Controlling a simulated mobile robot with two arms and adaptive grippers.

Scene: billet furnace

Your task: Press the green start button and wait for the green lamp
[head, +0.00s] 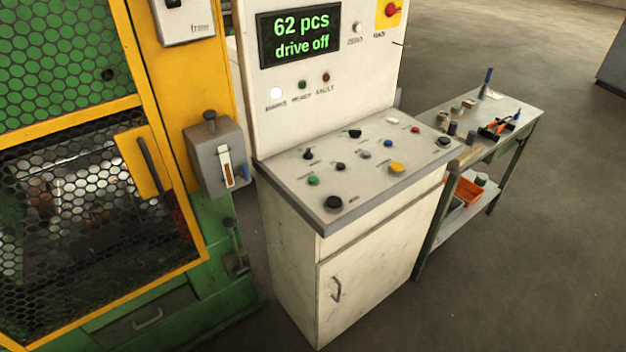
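The green button (313,181) is on the left part of the sloping control panel (372,178), behind a larger black knob (333,203). Its label is too small to read. On the upright panel, a small green lamp (302,85) looks dark. It sits between a bright white lamp (276,93) and a dark reddish lamp (326,77). The display (300,35) above reads "62 pcs" and "drive off". Neither of my grippers is in view.
Other buttons share the panel, including a yellow one (397,168). A red button on yellow (391,10) is at upper right. A green machine with a yellow mesh guard (160,178) stands left. A tool bench (520,112) stands right. Floor at right is clear.

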